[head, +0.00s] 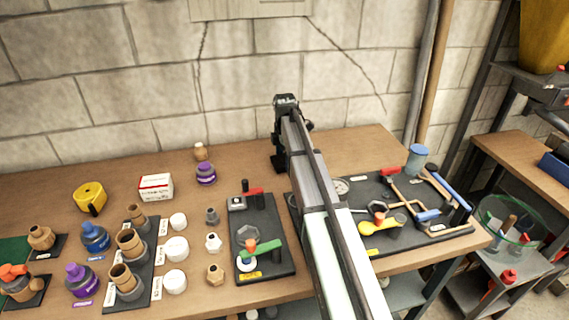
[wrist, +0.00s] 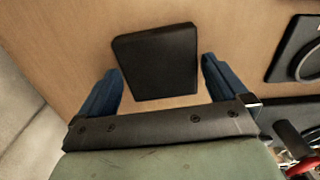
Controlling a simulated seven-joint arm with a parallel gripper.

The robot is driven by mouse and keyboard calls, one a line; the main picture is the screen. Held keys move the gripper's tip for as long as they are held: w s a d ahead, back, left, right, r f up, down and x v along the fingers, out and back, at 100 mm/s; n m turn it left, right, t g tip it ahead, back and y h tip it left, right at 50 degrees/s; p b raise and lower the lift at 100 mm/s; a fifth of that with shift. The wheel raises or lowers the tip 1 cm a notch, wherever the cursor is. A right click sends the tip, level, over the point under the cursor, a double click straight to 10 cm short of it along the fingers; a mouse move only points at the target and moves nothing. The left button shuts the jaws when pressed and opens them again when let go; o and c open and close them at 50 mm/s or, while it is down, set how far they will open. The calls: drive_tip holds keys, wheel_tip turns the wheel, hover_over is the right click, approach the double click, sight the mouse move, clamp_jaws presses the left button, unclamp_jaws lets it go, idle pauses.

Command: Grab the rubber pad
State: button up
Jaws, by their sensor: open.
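The rubber pad (wrist: 156,50) is a black, roughly square, flat piece on the bare wood of the bench in the wrist view. My gripper (wrist: 161,66) is open, with one blue finger at the left of the pad and the other at its right. A gap shows between the pad and each finger, and neither visibly touches it. In the head view my arm reaches to the back of the bench near the wall, and I cannot make out the pad there.
A dark tool board (head: 450,231) with several tools lies right of my arm. Another dark board (head: 268,268) with a green-handled valve is to the left. The block wall (head: 240,100) is close behind.

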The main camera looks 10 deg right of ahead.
drive_tip(key=shift+f, duration=0.5)
drive_tip(key=shift+c, duration=0.2)
drive_tip(key=c, duration=0.8)
drive_tip(key=shift+c, duration=0.2)
drive_tip(key=shift+r, duration=0.15)
